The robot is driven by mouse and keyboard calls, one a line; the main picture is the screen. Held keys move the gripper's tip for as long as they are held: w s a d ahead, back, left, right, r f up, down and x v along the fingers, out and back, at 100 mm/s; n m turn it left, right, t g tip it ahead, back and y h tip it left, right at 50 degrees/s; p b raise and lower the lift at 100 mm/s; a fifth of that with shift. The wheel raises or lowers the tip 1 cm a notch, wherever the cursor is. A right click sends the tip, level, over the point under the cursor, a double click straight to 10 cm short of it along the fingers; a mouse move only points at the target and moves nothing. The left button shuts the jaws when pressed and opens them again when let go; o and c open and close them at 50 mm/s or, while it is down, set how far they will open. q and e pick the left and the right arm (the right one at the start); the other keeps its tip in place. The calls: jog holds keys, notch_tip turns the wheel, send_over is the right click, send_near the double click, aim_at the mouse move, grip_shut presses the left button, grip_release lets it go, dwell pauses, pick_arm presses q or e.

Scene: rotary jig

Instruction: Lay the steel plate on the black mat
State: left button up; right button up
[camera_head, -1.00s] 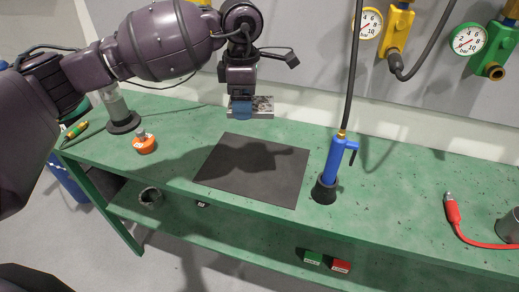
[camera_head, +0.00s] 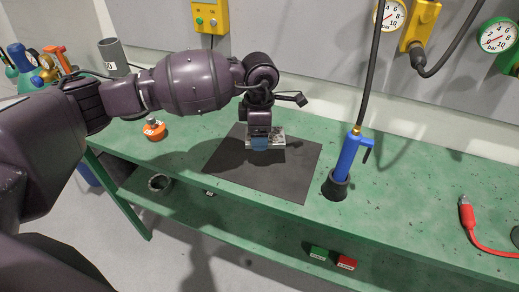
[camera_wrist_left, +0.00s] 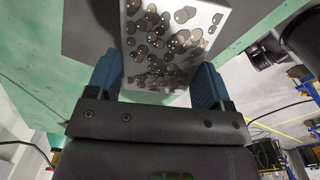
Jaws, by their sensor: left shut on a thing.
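My left gripper (camera_head: 259,146), with blue fingers, points down over the far part of the black mat (camera_head: 265,180). It is shut on the steel plate (camera_head: 279,141), a pale grey plate that shows partly behind and beside the fingers. In the left wrist view the plate (camera_wrist_left: 170,45) sits between the two blue fingers and has dark round spots on its face. The mat lies flat on the green bench. I cannot tell whether the plate touches the mat. My right gripper is not in view.
A blue tool (camera_head: 347,165) in a black holder with a hose stands just right of the mat. An orange item (camera_head: 154,130) is to the left. A red cable connector (camera_head: 467,214) lies far right. The bench (camera_head: 410,190) between tool and connector is clear.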

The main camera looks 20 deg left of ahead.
aim_at(259, 157)
pick_arm(q)
jog(key=shift+f, duration=3.15)
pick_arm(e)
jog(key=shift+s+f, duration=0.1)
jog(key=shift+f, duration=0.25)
pick_arm(q)
jog(key=shift+f, duration=0.1)
jog(key=o, duration=1.3)
jog(key=shift+b, duration=0.3)
jog(key=shift+o, duration=0.2)
jog(key=shift+r, duration=0.55)
notch_tip(259, 157, up, 10)
jog(key=shift+f+p, duration=0.1)
jog(key=shift+p, duration=0.25)
jog(key=shift+r, duration=0.65)
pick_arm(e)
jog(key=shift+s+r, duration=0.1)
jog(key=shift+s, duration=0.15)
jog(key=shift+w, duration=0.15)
